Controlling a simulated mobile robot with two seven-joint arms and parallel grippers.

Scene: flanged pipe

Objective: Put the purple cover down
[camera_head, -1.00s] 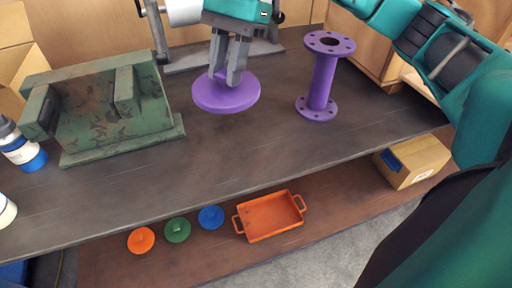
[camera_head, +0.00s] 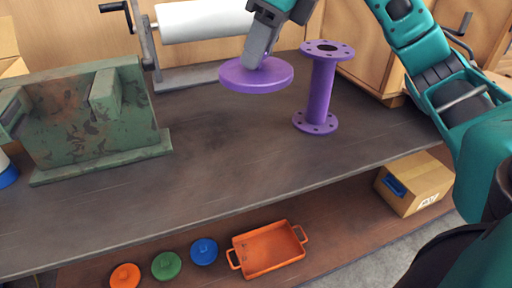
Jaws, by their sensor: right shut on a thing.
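The purple cover (camera_head: 256,78) is a flat round disc, held roughly level in the upper middle of the head view. My right gripper (camera_head: 262,62) is shut on the cover from above, its fingers on the knob side. The cover appears to be above the dark workbench (camera_head: 215,135), but its exact height is hard to tell. The purple flanged pipe (camera_head: 321,88) stands upright on the bench just right of the cover. Its top flange has bolt holes and an open bore. My left gripper is not visible.
A green vise-like block (camera_head: 85,115) stands at left. A paper roll stand (camera_head: 205,20) is behind. On the lower shelf are an orange tray (camera_head: 268,249), orange (camera_head: 125,276), green (camera_head: 166,265) and blue (camera_head: 204,251) lids, and a cardboard box (camera_head: 413,183). The bench's middle is clear.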

